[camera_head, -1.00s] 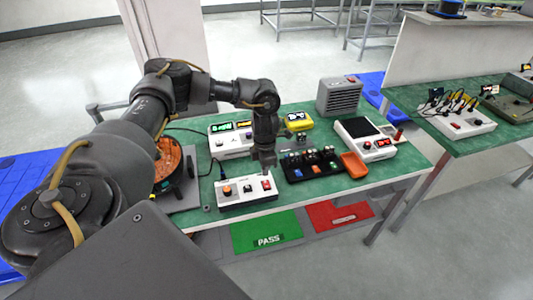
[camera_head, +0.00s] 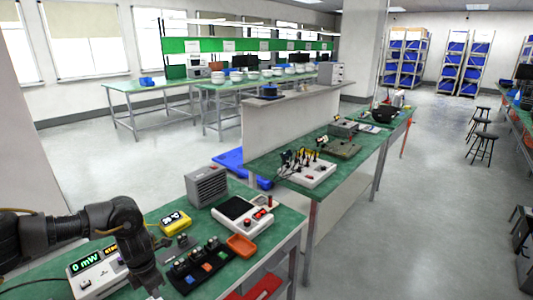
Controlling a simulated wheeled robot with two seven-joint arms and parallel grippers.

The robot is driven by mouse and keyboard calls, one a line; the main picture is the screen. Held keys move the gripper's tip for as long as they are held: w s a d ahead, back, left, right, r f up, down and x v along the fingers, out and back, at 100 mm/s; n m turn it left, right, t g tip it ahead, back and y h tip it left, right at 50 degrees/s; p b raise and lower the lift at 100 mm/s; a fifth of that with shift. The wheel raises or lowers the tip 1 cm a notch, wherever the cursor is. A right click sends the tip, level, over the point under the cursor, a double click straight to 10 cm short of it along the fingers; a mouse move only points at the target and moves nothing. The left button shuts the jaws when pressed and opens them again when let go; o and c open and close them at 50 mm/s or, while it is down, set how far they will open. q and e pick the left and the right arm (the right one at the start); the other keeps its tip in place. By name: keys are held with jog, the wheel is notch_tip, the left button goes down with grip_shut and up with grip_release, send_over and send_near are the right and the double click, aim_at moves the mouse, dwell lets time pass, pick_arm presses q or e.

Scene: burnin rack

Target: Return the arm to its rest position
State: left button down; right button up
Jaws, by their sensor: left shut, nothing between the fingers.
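My left arm comes in from the left edge, low over the green bench (camera_head: 283,226). My left gripper (camera_head: 152,290) points down at the bottom of the view, between the power meter and the black tray; it is shut with nothing between the fingers. The white power meter (camera_head: 92,278) with green "0 mW" digits is partly hidden behind the arm. The black tray (camera_head: 212,270) with several small parts lies right of the gripper. My right gripper is out of view.
A yellow meter (camera_head: 175,222), a grey vented box (camera_head: 205,185), a white device with a dark screen (camera_head: 243,216) and an orange dish (camera_head: 241,245) stand on the bench. A second green bench (camera_head: 262,165) holds a white box with probes (camera_head: 308,172). Open floor (camera_head: 430,210) lies right.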

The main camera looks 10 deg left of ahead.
pick_arm(q)
jog(key=s+d+f+n+t+h, duration=0.1)
jog(key=s+d+f+n+h, duration=0.15)
jog(key=d, duration=0.95)
jog(key=s+d+f+n+t+h, duration=0.1)
jog(key=d+f+t+h, duration=0.2)
jog(key=d, duration=0.9)
jog(key=s+d+r+n+t+h, duration=0.1)
jog(key=s+d+r+n, duration=0.1)
jog(key=d+n, duration=0.35)
jog(key=s+d+r+n+t+h, duration=0.1)
jog(key=s+d+r+n+t, duration=0.15)
jog(key=d+n, duration=0.35)
jog(key=s+a+f+n+g+y, duration=0.2)
jog(key=s+a+f+n+y, duration=0.2)
jog(key=s+a+n, duration=0.8)
jog(key=s+a+f+n+g+y, duration=0.3)
jog(key=s+a+n, duration=0.4)
jog(key=a+n, duration=0.55)
notch_tip(320, 180, down, 27)
jog(key=s+d+n, duration=0.1)
jog(key=s+d, duration=0.1)
jog(key=s+a+f+g, duration=0.1)
jog(key=s+a+f, duration=0.2)
jog(key=s+f, duration=1.1)
jog(key=shift+s+f+g+y, duration=0.25)
jog(key=shift+s+g+y, duration=0.1)
jog(key=shift+s, duration=0.6)
